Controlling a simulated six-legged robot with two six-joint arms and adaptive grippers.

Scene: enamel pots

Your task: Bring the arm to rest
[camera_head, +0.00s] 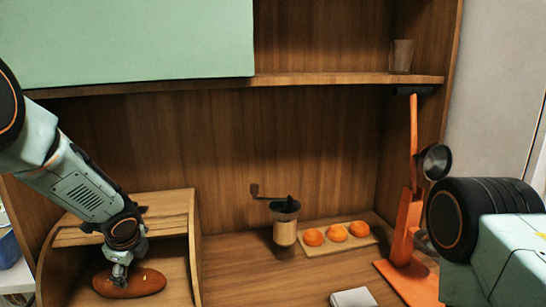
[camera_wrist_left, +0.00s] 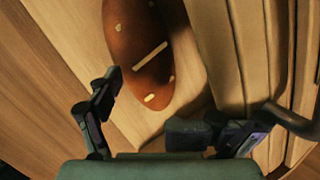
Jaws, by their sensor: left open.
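My left gripper (camera_head: 119,280) reaches down into the open wooden bread box at the left. Its fingers are open and hold nothing. A brown oval loaf (camera_head: 145,284) lies on the box floor at the fingertips in the head view. In the left wrist view the loaf (camera_wrist_left: 140,45), with pale score marks, lies beyond the spread fingers (camera_wrist_left: 148,105), not between them. I cannot tell whether a fingertip touches it. Part of my right arm shows at the right edge of the head view; its gripper is out of view.
The bread box (camera_head: 197,250) has a slatted top close around my left wrist. A coffee grinder (camera_head: 285,228) and a board with three oranges (camera_head: 336,232) stand mid-counter. An orange stand (camera_head: 405,225) with a dark pan is at right. A white block (camera_head: 353,298) lies in front.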

